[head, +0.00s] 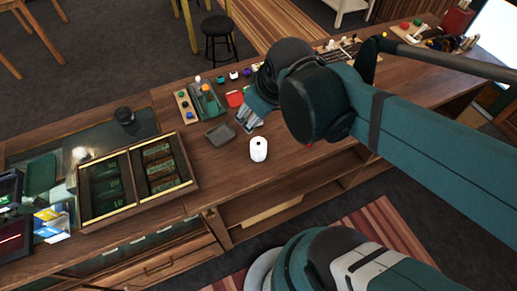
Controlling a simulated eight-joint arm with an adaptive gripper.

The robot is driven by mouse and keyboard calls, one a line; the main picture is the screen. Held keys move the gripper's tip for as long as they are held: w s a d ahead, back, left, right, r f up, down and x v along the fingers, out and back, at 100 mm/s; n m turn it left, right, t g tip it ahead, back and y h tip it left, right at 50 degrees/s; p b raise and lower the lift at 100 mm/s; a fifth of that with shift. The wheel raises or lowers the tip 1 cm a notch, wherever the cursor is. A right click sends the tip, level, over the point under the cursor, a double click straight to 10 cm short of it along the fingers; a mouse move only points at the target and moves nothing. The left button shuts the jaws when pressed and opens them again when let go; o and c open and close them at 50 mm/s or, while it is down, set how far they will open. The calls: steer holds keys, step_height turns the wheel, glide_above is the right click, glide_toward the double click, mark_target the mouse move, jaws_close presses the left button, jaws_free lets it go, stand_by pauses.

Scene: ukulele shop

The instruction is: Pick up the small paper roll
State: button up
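The small paper roll (258,149) is white and stands upright on the wooden counter (232,168), near its front edge. A dark spot shows on its top. My gripper (248,122) is behind the roll and slightly to its left in the picture, apart from it, with its fingers pointing down toward the counter. The fingers are small and partly dark here, so I cannot tell whether they are open or shut. I see nothing held in them.
A small grey tray (220,134) lies left of the roll. A wooden case with banknotes (137,182) stands farther left. A green tray (206,103) and small coloured items lie behind. The counter right of the roll is partly clear under my arm.

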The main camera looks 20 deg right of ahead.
step_height(320, 180, down, 4)
steer(key=w+n+g, duration=0.2)
steer(key=n, duration=0.3)
steer(key=n+g, duration=0.3)
steer(key=n, duration=0.4)
glide_above(259, 143)
steer(key=f, duration=0.6)
steer(key=shift+w+f, duration=0.2)
steer(key=shift+f, duration=0.05)
steer(key=shift+d+f+n, duration=0.1)
steer(key=shift+f+n, duration=0.6)
steer(key=shift+f, duration=0.3)
steer(key=shift+f, duration=0.1)
steer(key=shift+f, duration=1.2)
steer(key=shift+f, duration=0.1)
steer(key=shift+s+f, duration=0.2)
steer(key=shift+f, duration=2.3)
